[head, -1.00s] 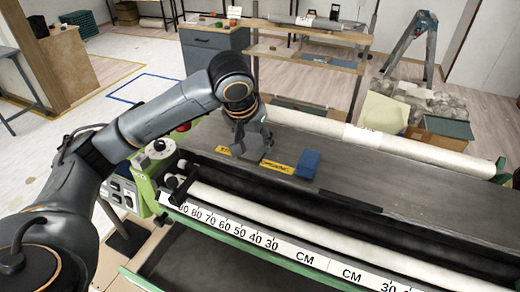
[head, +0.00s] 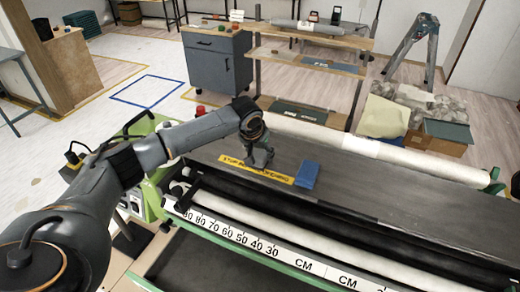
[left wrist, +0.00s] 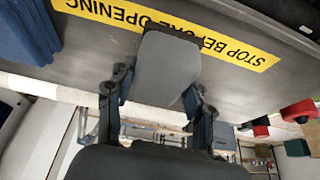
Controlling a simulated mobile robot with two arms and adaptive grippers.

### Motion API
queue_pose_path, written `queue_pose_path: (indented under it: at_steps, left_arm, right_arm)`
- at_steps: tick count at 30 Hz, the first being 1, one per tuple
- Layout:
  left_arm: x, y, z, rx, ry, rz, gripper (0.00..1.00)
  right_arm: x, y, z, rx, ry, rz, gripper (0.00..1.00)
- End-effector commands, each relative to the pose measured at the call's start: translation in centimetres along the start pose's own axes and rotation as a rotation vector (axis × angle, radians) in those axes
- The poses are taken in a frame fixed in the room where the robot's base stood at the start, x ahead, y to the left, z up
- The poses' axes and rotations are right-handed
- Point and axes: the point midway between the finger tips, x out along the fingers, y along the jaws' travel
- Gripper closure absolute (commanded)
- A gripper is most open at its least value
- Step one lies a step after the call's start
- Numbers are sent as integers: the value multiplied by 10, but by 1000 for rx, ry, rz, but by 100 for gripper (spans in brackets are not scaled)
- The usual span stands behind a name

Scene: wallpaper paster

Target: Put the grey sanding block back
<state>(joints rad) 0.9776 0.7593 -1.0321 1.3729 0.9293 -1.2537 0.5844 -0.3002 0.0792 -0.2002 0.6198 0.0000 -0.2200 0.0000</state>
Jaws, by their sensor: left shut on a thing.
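The grey sanding block (left wrist: 166,68) is held between the fingers of my left gripper (left wrist: 157,100), which is shut on it. In the head view my left gripper (head: 258,152) is at the far side of the yellow strip, over the dark machine top (head: 350,180). The block is small and partly hidden by the gripper there. In the left wrist view it overlaps the yellow strip (left wrist: 215,42) lettered "STOP BEFORE OPENING". I cannot tell whether it touches the surface. My right gripper is not in view.
A blue block (head: 307,174) lies just right of the yellow strip. A long white roll (head: 365,147) runs behind the machine top, and a ruler (head: 245,239) runs along the front. The machine top to the right is clear. A grey cabinet (head: 218,65) stands behind.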

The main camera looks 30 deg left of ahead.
Motion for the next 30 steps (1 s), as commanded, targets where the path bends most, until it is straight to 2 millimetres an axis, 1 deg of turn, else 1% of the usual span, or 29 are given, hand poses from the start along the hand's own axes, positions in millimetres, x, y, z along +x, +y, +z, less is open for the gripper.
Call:
queue_pose_path:
  at_steps: [1, 2, 5, 17, 18, 20, 21, 30]
  left_arm:
    - [-1, 0, 0, -1, 0, 0, 81]
    - [1, 0, 1, -1, 0, -1, 81]
    - [6, 0, 3, 0, 3, 0, 81]
    - [11, 0, 5, 0, 3, 1, 81]
    - [11, 0, 5, 0, 3, 1, 40]
    - [11, 0, 5, 0, 3, 1, 28]
    - [11, 0, 5, 0, 2, 0, 25]
    - [11, 0, 5, 0, 2, 0, 25]
  right_arm:
    - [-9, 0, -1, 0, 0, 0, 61]
    - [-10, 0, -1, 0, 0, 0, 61]
    - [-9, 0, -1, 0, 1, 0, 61]
    - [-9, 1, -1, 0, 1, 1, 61]
    - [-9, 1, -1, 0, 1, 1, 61]
    - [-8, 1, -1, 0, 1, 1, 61]
    - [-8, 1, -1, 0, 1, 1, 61]
    - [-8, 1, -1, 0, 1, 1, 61]
